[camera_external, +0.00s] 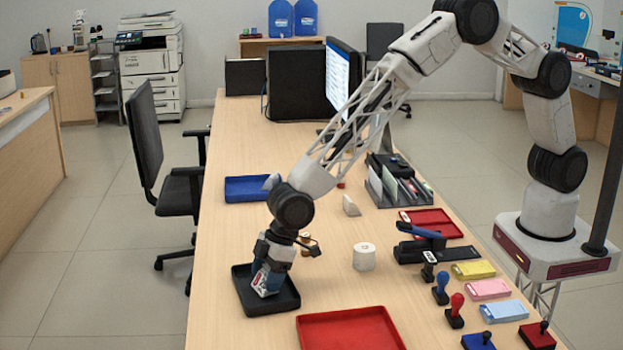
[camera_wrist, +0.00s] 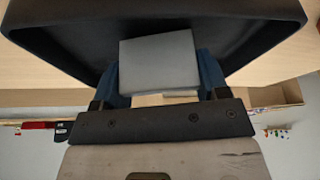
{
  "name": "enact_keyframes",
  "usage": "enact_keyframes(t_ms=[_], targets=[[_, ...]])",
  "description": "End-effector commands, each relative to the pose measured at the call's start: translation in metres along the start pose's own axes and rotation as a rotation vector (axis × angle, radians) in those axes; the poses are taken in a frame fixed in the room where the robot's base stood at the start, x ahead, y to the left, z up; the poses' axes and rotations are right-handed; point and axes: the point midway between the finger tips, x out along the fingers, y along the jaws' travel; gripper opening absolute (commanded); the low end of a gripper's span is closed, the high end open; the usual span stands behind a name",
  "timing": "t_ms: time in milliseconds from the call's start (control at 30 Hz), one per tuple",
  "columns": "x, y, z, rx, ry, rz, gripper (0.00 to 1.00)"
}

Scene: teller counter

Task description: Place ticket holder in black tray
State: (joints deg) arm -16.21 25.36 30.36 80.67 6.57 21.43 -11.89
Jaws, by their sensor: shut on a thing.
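The black tray (camera_external: 272,308) sits on the counter at the near left. My gripper (camera_external: 265,278) points down over the tray and is shut on the ticket holder (camera_external: 268,284), which is low inside the tray's outline. In the wrist view the ticket holder shows as a plain grey block (camera_wrist: 158,64) between the two blue fingers of my gripper (camera_wrist: 160,80). The dark tray (camera_wrist: 60,50) lies behind it there. I cannot tell whether the holder touches the tray floor.
A red tray (camera_external: 350,330) lies right of the black tray, and a blue tray (camera_external: 247,189) lies farther back. A white roll (camera_external: 364,257), a stapler (camera_external: 420,245) and several stamps (camera_external: 455,310) stand to the right. A monitor (camera_external: 341,75) stands at the back.

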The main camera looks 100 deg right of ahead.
Motion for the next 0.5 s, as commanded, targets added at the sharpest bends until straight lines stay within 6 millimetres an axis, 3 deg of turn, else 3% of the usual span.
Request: enact_keyframes(t_ms=[467, 500], targets=[[0.0042, 0.0, 0.0013, 0.0, 0.001, 0.0, 0.44], [0.0046, 0.0, 0.0015, 0.0, 0.001, 0.0, 0.69]])
